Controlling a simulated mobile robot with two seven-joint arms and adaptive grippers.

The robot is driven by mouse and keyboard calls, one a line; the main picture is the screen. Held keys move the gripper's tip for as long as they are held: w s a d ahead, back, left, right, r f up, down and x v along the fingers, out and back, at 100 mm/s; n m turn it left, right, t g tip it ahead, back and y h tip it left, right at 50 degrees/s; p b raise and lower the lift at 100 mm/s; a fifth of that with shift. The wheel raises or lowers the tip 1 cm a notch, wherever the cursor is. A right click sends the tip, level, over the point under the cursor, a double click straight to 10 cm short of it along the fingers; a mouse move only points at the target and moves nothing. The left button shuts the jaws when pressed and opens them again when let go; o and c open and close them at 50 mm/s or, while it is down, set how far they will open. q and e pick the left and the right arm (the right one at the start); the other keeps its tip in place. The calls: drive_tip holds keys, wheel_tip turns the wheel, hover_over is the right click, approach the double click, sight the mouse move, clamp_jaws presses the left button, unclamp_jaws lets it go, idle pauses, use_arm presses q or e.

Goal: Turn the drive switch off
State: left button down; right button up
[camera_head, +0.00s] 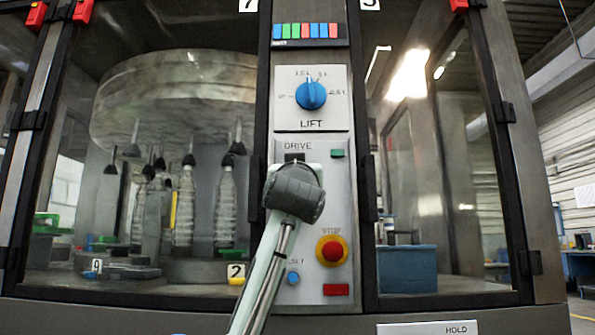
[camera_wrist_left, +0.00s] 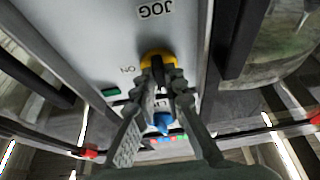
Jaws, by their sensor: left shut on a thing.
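The drive switch (camera_wrist_left: 151,57) shows in the left wrist view as a yellow round base with a black handle (camera_wrist_left: 158,73). My left gripper (camera_wrist_left: 166,82) has its two fingertips shut on the handle, one on each side. The handle runs roughly along the panel's length, slightly tilted; its marked end cannot be told. An ON label and a green indicator (camera_wrist_left: 111,92) lie left of the switch in that view. In the head view my left gripper (camera_head: 293,192) covers the switch below the DRIVE label (camera_head: 298,146). My right gripper is not in view.
The blue LIFT knob (camera_head: 311,95) sits above on the same panel. A red stop button (camera_head: 332,251) on yellow, a blue button (camera_head: 293,278) and a red plate (camera_head: 336,289) lie below. Glass doors with dark frames flank the panel.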

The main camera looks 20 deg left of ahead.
use_arm(q)
drive_tip(key=c, duration=1.6)
unclamp_jaws()
drive_tip(key=shift+s, duration=0.1)
drive_tip(key=v, duration=1.1)
drive_tip(key=shift+s+d+f, duration=0.15)
drive_tip(key=shift+s, duration=0.2)
